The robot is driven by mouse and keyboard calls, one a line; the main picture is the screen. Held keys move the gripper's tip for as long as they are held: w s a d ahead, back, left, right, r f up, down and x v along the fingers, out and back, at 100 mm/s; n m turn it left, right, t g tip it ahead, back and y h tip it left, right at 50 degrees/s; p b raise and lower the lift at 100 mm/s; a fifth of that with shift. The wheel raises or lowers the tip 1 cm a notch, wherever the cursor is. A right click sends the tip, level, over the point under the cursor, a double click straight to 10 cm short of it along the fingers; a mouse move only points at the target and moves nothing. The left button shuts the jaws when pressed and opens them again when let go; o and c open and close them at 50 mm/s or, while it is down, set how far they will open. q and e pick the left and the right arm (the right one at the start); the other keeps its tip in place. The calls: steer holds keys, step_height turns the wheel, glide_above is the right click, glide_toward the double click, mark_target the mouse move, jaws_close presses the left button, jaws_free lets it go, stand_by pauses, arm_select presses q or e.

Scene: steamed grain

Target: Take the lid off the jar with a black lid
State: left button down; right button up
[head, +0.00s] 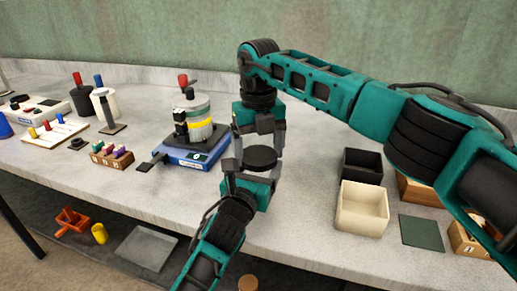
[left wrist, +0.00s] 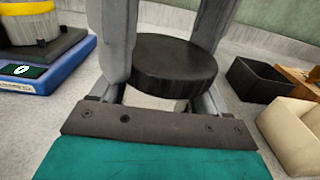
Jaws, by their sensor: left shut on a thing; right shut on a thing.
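The black lid (head: 262,158) is a thick dark disc at the front middle of the table, between my two grippers. It is large in the left wrist view (left wrist: 174,66). Just below it shows a small pale part of the jar (left wrist: 150,101); the rest is hidden by my left gripper. My left gripper (head: 256,172) reaches up from the bottom and is shut around the jar under the lid. My right gripper (head: 259,142) points down from above, its fingers shut on the sides of the lid. Whether lid and jar touch is hard to tell.
A blue-based device (head: 190,152) with a grey and yellow pot stands close on the left. A black box (head: 362,166) and a cream box (head: 362,208) stand on the right beside a dark green mat (head: 420,231). Small wooden racks and jars fill the far left.

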mark_target(258, 155)
steer(key=shift+r, duration=0.2)
steer(key=shift+r, duration=0.85)
steer(key=shift+r, duration=2.05)
arm_select(q)
jaws_free()
steer(key=shift+s, duration=0.1)
